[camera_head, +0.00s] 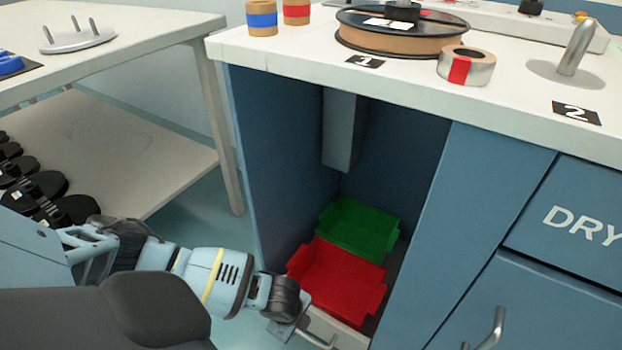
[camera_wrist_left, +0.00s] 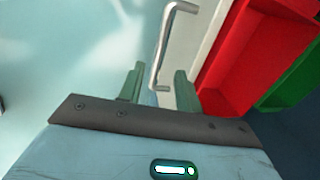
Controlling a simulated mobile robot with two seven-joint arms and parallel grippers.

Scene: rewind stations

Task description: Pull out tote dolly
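The tote dolly (camera_head: 340,329) has a pale front panel and stands low in the open bay of the blue cabinet. It carries a red tote (camera_head: 335,278) in front and a green tote (camera_head: 358,230) behind. Its metal handle (camera_wrist_left: 166,45) shows in the left wrist view, running down between the fingers of my left gripper (camera_wrist_left: 158,72). The fingers are apart on either side of the handle, with visible gaps. In the head view my left gripper (camera_head: 306,332) is low at the dolly's front, partly cut off by the frame. My right gripper is not in view.
The blue cabinet's side walls (camera_head: 285,160) flank the bay. The white countertop (camera_head: 290,45) above holds a tape reel (camera_head: 400,40) and tape rolls. A drawer marked DRY (camera_head: 575,225) is at right. A table with a lower shelf (camera_head: 140,165) stands at left, with floor between.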

